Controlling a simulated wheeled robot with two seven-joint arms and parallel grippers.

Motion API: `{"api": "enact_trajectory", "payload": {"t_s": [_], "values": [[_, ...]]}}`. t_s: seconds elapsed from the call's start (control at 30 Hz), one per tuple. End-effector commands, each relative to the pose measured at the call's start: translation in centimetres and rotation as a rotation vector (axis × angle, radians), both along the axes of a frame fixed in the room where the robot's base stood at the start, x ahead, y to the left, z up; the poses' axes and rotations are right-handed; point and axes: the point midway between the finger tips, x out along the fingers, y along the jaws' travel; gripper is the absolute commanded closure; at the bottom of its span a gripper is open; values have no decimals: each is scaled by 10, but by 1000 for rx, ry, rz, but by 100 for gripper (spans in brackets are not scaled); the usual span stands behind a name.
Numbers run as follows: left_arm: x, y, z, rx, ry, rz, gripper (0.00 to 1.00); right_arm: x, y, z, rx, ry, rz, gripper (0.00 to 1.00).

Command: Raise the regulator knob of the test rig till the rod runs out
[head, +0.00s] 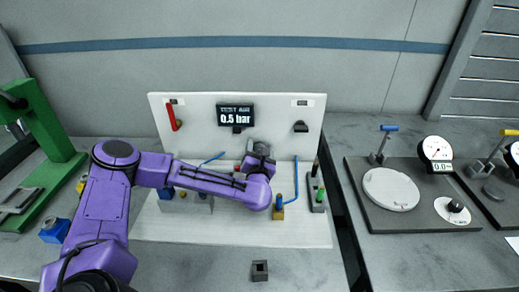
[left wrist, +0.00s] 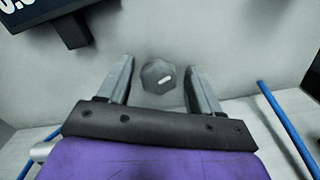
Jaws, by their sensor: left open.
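The test rig is a white upright panel (head: 190,130) on a white base plate (head: 250,234). Its dark display (head: 235,109) reads "TEST AIR 0.5 bar". The dark grey faceted regulator knob (left wrist: 158,74) with a white mark shows in the left wrist view. My left gripper (head: 258,150) is at the panel below the display. Its two fingers (left wrist: 159,82) are open, one on each side of the knob, with visible gaps. In the head view my purple arm and gripper hide the knob and part of the base. I cannot make out the rod. My right gripper is not in view.
A red lever (head: 171,117) is on the panel's left side. Blue tubes (head: 296,180) run near the base. A green press (head: 45,125) stands at left. A dark board with a gauge (head: 435,150) and a white disc (head: 390,188) lies at right.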

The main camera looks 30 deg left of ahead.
Motion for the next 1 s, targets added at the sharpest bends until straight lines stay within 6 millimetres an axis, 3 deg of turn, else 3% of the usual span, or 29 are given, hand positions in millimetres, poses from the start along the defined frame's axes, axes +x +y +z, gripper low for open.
{"api": "enact_trajectory", "payload": {"t_s": [0.07,0.23,0.27,0.37,0.63,0.9,0.93,1.0], "values": [[0,0,0,0,0,0,36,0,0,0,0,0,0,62],[0,0,0,0,0,0,88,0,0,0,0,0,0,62],[0,0,0,0,0,0,92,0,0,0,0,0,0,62],[0,0,0,7,4,0,92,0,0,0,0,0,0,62],[0,-1,0,226,138,-1,91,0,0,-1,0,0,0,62],[0,-1,-1,240,149,1,91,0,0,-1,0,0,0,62],[0,-1,-1,240,149,1,58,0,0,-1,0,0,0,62],[0,-1,-1,240,149,1,36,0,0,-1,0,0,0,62]]}}
